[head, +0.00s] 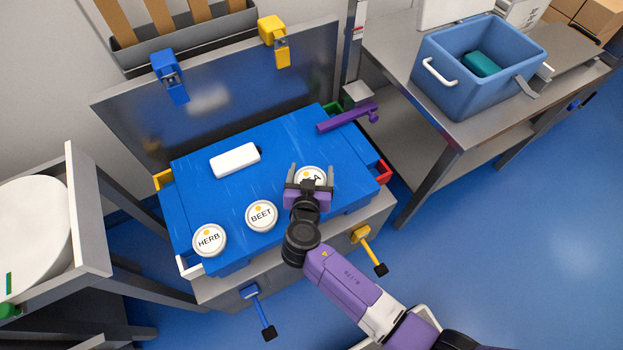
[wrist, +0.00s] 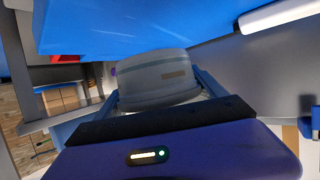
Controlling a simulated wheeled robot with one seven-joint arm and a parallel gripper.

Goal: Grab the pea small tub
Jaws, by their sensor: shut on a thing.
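My gripper (head: 309,181) is shut on this tub at the right part of the blue top. In the wrist view the tub (wrist: 155,75) sits between the two fingers, its side greyish and see-through-looking. I cannot tell whether it touches the blue surface. The beet tub (head: 261,215) and the herb tub (head: 209,239) stand to the left, apart from my gripper.
The blue top (head: 200,195) also bears a white block (head: 235,160) and a purple handled tool (head: 345,119) near the back right. A metal lid stands upright behind. A blue bin (head: 450,85) holding a teal item (head: 481,64) stands on the right bench.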

